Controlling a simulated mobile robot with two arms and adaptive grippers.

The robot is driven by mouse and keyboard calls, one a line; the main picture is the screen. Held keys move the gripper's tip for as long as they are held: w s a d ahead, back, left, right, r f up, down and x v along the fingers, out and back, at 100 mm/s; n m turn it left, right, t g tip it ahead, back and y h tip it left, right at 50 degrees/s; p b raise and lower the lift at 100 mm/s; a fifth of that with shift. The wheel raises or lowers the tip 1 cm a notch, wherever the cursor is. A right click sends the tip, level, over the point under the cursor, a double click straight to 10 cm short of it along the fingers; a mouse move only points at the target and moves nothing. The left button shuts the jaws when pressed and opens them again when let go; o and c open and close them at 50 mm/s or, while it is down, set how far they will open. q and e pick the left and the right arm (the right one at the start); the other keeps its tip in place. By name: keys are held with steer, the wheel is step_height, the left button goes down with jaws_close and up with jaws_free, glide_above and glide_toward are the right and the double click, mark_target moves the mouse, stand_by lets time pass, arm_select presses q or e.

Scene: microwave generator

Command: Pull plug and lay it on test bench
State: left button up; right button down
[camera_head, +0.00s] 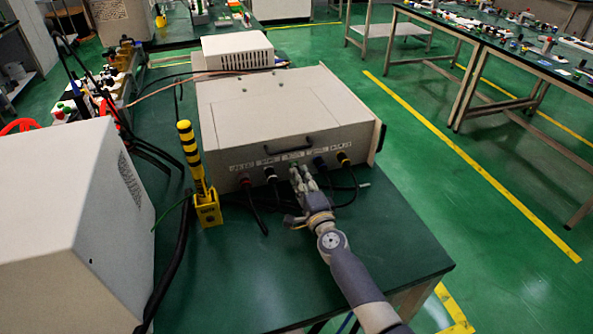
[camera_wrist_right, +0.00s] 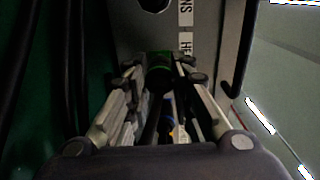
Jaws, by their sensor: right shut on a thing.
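The beige microwave generator (camera_head: 275,110) stands on the dark green test bench (camera_head: 385,235). Its front panel has a row of labelled sockets with several cables plugged in. My right gripper (camera_head: 300,175) reaches the middle of this row and is shut on a plug with a green collar. In the right wrist view the green-collared plug (camera_wrist_right: 160,68) sits between the fingers of my right gripper (camera_wrist_right: 162,80), close against the panel. The fingers hide part of the plug, so how deep it sits is unclear. My left gripper is not in view.
A yellow and black striped post (camera_head: 195,160) stands on the bench left of the generator. A large beige box (camera_head: 65,230) fills the left front. Black cables hang from neighbouring sockets beside my gripper. The right front bench corner is clear.

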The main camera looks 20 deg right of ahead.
steer(key=shift+s+p, duration=0.55)
steer(key=shift+s, duration=1.65)
steer(key=shift+r, duration=0.15)
